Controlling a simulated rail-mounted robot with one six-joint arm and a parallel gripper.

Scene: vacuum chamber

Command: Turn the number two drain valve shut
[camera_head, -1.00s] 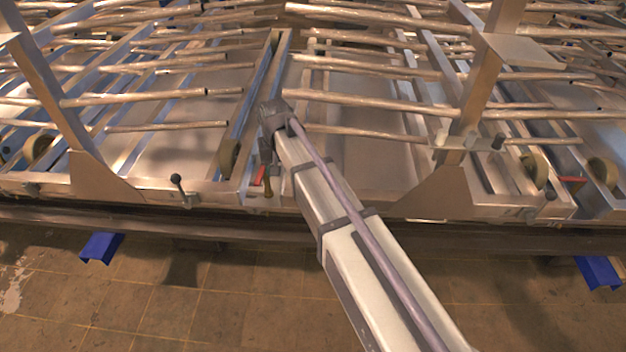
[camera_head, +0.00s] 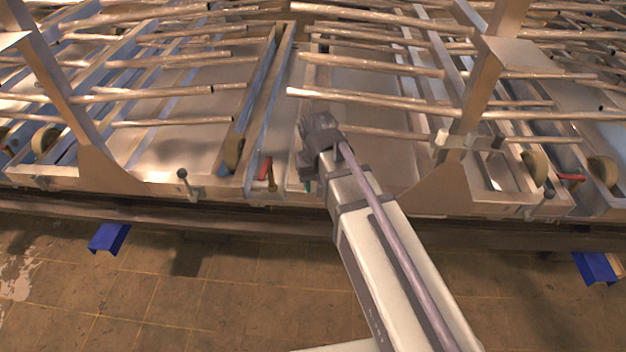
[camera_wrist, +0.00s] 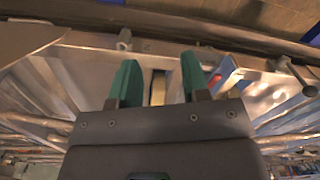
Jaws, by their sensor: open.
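A small valve with a red handle (camera_head: 265,168) and a brass-coloured body (camera_head: 271,182) sits at the front edge of the frame in the head view. No number can be read on it. My gripper (camera_head: 308,186) is just to the right of this valve, pointing down and apart from it. In the wrist view my gripper (camera_wrist: 158,78) shows two green fingers spread apart. A yellowish piece (camera_wrist: 158,88) shows beyond the gap; I cannot tell what it is. The red handle (camera_wrist: 215,80) shows to the right of the fingers there.
A black-knobbed lever (camera_head: 183,176) stands on the front edge to the left. Another red handle (camera_head: 571,177) is far right. Long metal tubes (camera_head: 370,103) reach over the panels near my arm. The floor (camera_head: 240,290) in front is clear around a blue bracket (camera_head: 109,237).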

